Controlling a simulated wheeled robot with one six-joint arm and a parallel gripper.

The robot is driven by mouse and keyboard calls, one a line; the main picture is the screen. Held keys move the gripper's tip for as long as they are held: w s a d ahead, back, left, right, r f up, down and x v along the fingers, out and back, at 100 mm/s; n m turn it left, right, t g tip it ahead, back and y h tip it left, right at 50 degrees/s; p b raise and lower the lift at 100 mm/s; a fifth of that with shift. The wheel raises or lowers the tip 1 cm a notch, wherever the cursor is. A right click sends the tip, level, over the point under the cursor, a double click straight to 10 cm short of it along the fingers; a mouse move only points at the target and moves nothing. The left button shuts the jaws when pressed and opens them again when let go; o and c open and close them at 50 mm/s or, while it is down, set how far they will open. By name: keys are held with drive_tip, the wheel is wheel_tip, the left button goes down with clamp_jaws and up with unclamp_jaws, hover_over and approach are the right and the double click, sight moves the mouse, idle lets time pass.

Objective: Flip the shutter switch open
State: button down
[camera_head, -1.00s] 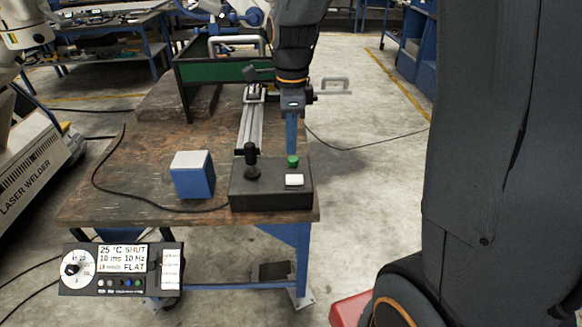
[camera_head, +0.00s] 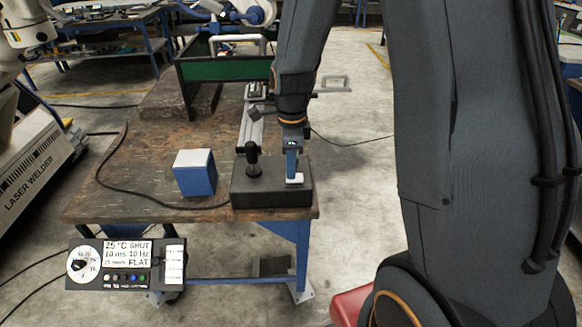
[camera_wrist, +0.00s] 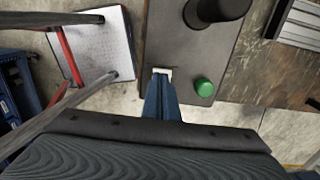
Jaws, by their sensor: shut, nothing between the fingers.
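The white switch (camera_head: 295,180) sits on top of the black control box (camera_head: 262,200) at the table's front right corner. My gripper (camera_head: 291,176) is shut and empty, pointing down with its blue fingertips at the switch, partly covering it. In the wrist view, the fingertips (camera_wrist: 160,82) are at the near edge of the white switch (camera_wrist: 163,71); I cannot tell whether they touch it. The display panel (camera_head: 126,263) on the table's front reads "SHUT". The green button (camera_wrist: 203,87) is beside the fingers in the wrist view and hidden behind them in the head view.
A black joystick (camera_head: 253,163) stands on the box, left of the switch. A blue and white cube (camera_head: 195,173) sits to the left on the wooden table (camera_head: 140,185). A cable runs across the table. The floor to the right is fairly clear.

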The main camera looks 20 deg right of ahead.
sight(297, 177)
drive_tip(key=shift+f, duration=0.15)
drive_tip(key=shift+s+a+f, duration=0.1)
drive_tip(key=shift+a+f, duration=0.05)
drive_tip(key=shift+s+d+p, duration=0.3)
drive_tip(key=shift+d+p, duration=0.1)
drive_tip(key=shift+d, duration=0.45)
drive_tip(key=shift+w+r+p, duration=0.1)
drive_tip(key=shift+r+p, duration=0.3)
drive_tip(key=shift+r, duration=0.1)
wheel_tip(297, 177, up, 13)
drive_tip(key=shift+r, duration=0.2)
